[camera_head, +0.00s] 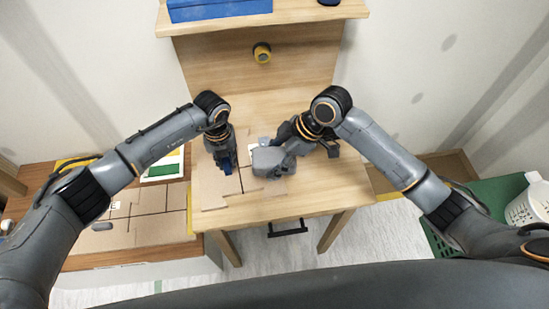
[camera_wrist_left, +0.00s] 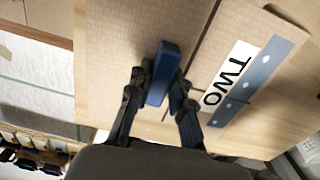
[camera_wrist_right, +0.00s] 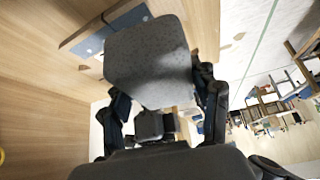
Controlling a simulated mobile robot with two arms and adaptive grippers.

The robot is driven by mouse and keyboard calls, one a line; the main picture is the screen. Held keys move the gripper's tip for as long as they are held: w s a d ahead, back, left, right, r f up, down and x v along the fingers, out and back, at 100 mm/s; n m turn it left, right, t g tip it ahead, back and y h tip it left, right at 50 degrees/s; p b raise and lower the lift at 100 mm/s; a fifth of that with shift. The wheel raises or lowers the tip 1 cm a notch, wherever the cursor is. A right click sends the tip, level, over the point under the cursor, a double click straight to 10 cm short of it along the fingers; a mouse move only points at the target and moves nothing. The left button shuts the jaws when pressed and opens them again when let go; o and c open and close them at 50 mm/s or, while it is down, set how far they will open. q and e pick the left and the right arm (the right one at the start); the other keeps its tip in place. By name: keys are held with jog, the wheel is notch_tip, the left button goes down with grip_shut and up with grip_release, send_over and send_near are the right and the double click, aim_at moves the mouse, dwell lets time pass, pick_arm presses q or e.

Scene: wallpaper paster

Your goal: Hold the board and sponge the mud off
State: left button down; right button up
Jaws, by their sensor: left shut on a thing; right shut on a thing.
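The tan board (camera_head: 211,190) lies on the wooden table, crossed by dark lines. The left wrist view shows the board (camera_wrist_left: 125,40) with a white label (camera_wrist_left: 228,78) reading TWO and a blue-grey strip (camera_wrist_left: 262,75). My left gripper (camera_head: 226,163) is shut on a blue block (camera_wrist_left: 163,72) at the board, left of the label. My right gripper (camera_head: 290,150) is shut on a grey speckled sponge (camera_head: 270,161), over the board's right part. The sponge (camera_wrist_right: 150,60) fills the middle of the right wrist view and hides part of the board. I cannot make out mud on the board.
A yellow roll (camera_head: 262,53) is on the table's upright back panel, below a shelf with a blue box (camera_head: 215,8). A lower wooden surface (camera_head: 135,250) with more boards stands left. The table's front right is clear.

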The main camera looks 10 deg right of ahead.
jog(key=shift+c, duration=1.3)
pick_arm(q)
jog(key=c, duration=1.1)
grip_release()
jog(key=shift+w, duration=0.1)
pick_arm(e)
jog(key=shift+w+f, duration=0.1)
pick_arm(q)
notch_tip(320, 180, up, 12)
jog(key=shift+f, duration=0.1)
